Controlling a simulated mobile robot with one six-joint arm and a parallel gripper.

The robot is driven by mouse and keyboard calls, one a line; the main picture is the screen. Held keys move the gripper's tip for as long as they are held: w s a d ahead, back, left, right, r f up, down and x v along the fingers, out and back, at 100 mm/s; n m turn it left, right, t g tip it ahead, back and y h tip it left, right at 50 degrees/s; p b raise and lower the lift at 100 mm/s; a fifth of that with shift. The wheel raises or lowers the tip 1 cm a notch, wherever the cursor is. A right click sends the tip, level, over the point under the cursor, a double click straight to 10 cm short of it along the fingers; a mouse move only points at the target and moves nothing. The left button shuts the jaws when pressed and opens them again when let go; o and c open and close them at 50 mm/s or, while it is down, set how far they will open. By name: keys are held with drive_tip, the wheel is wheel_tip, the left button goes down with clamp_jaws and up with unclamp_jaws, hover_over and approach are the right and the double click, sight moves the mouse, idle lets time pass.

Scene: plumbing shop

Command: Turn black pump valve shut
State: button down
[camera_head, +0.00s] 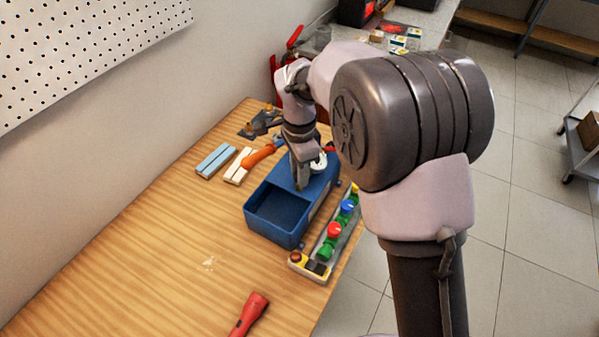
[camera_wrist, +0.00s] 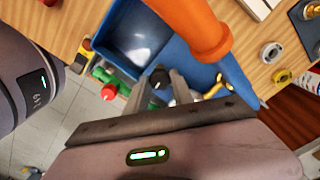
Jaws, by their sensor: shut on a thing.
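The blue pump (camera_head: 272,209) stands on the wooden table, with an open tank at its near end. It also shows in the wrist view (camera_wrist: 232,75). My gripper (camera_head: 301,180) reaches down onto its top from above. In the wrist view my two grey fingers (camera_wrist: 160,88) close around a small black valve knob (camera_wrist: 159,77) on the pump. The knob is partly hidden by the fingers, and its turn angle is hard to tell. In the head view my gripper covers the knob.
An orange handle (camera_head: 262,155) lies across the pump's left side and looms close in the wrist view (camera_wrist: 192,25). A panel with coloured valves (camera_head: 328,248) lies right of the pump. A red flashlight (camera_head: 250,314) lies in front. The table's left front is clear.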

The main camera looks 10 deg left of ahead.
drive_tip(key=shift+m, duration=0.7)
drive_tip(key=c, duration=1.1)
unclamp_jaws()
drive_tip(key=shift+r, duration=0.1)
wheel_tip(320, 180, up, 17)
drive_tip(key=p, duration=0.4)
drive_tip(key=shift+r+p, duration=0.15)
drive_tip(key=shift+p, duration=0.25)
